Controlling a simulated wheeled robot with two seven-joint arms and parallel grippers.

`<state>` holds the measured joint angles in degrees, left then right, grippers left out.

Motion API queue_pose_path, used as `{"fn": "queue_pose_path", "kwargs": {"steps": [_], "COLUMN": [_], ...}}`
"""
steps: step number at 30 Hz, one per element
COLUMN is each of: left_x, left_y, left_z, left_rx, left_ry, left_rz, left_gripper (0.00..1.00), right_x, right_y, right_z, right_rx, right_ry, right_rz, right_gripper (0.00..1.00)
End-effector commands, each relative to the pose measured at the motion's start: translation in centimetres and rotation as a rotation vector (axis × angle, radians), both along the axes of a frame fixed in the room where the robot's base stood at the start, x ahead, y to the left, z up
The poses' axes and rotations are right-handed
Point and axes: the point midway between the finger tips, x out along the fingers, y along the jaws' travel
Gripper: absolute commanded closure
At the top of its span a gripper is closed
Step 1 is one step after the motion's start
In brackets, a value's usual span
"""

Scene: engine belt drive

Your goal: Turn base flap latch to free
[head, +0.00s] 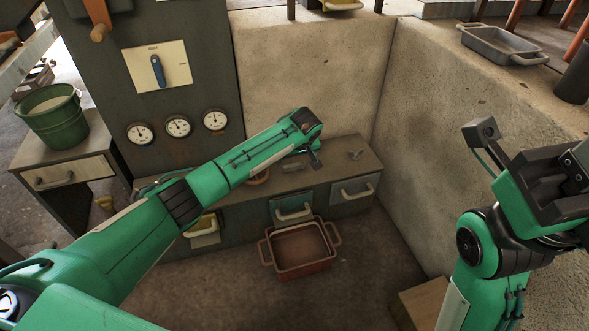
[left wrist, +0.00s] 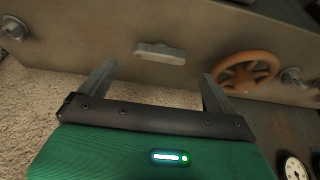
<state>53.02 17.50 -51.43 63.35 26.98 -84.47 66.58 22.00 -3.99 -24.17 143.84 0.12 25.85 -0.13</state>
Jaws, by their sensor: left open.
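A small grey oblong latch (left wrist: 160,52) sits on the top face of the low base unit (left wrist: 90,32), its bar lying nearly level across the left wrist view. It also shows small in the head view (head: 292,168). My left gripper (left wrist: 158,73) is open and empty, one finger on each side of the latch in the picture, apart from it as far as I can tell. In the head view my left gripper (head: 315,157) hangs over the base unit. My right gripper (head: 560,182) is at the right edge, its fingers not clear.
An orange handwheel (left wrist: 245,70) is right of the latch in the left wrist view, with grey knobs farther out. Drawers with pale handles (head: 293,211) line the base front. A red tray (head: 300,250) is on the floor. A concrete wall (head: 450,130) stands right.

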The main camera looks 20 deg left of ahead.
Motion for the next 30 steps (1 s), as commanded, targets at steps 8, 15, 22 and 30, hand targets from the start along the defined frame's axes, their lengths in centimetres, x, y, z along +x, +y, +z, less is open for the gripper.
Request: {"fn": "queue_pose_path", "kwargs": {"steps": [8, 15, 22, 30], "left_x": [1.2, 1.5, 1.5, 1.5], "left_y": [0.7, 1.0, 1.0, 1.0], "left_z": [-3.7, -4.5, -4.5, -4.5], "left_rx": [0.000, -0.002, -0.001, -0.001], "left_ry": [0.000, -0.001, -0.001, -0.001], "left_rz": [0.000, -0.001, 0.000, 0.000], "left_gripper": [0.06, 0.06, 0.06, 0.50], "right_x": [-0.7, -0.9, -0.9, -0.9], "right_y": [-0.5, -0.7, -0.7, -0.7], "right_z": [0.3, 0.7, 0.8, 0.8], "right_rx": [0.031, 0.040, 0.040, 0.040], "right_ry": [-0.032, -0.040, -0.040, -0.040], "right_rz": [0.014, 0.020, 0.020, 0.020], "right_gripper": [0.64, 0.64, 0.64, 0.64]}}
